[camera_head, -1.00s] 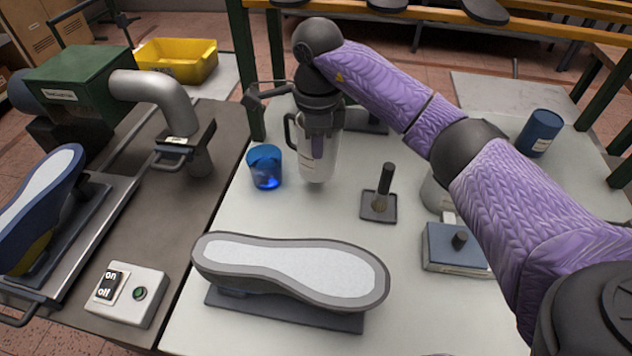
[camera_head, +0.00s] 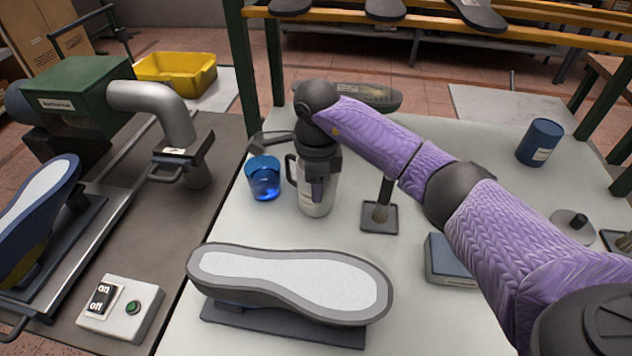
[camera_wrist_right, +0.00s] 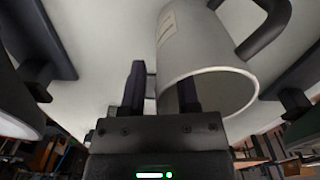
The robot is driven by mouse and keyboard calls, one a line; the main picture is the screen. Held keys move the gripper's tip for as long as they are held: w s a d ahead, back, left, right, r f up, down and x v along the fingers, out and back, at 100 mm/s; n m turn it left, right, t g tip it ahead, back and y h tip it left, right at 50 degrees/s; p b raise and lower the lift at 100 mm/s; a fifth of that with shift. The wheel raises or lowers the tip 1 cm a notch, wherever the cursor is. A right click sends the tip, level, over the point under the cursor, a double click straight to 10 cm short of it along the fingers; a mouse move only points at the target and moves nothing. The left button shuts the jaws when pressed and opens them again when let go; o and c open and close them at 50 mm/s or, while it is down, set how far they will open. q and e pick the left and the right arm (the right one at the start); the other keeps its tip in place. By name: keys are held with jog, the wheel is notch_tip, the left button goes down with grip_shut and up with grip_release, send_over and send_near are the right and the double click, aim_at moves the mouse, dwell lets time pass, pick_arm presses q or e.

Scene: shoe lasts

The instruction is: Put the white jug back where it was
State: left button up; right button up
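The white jug (camera_head: 318,190) stands upright on the pale table, right of the blue cup (camera_head: 264,180), its dark handle towards the left. My right gripper (camera_head: 318,192) is above it, pointing down, with one finger showing in front of the jug's wall. In the right wrist view the jug (camera_wrist_right: 205,45) has its rim close to my right gripper (camera_wrist_right: 162,90). One finger is in the jug's mouth and the other is outside the wall, with a visible gap between the outer finger and the wall. My left gripper is not in view.
A shoe last (camera_head: 290,280) lies across the front. A dark blue can (camera_head: 539,142) stands at the back right. The table's right middle is partly clear.

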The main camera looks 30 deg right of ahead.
notch_tip(320, 180, up, 12)
jog(key=p, duration=0.2)
jog(key=shift+r+p, duration=0.2)
jog(key=shift+p, duration=0.15)
jog(key=shift+d, duration=0.1)
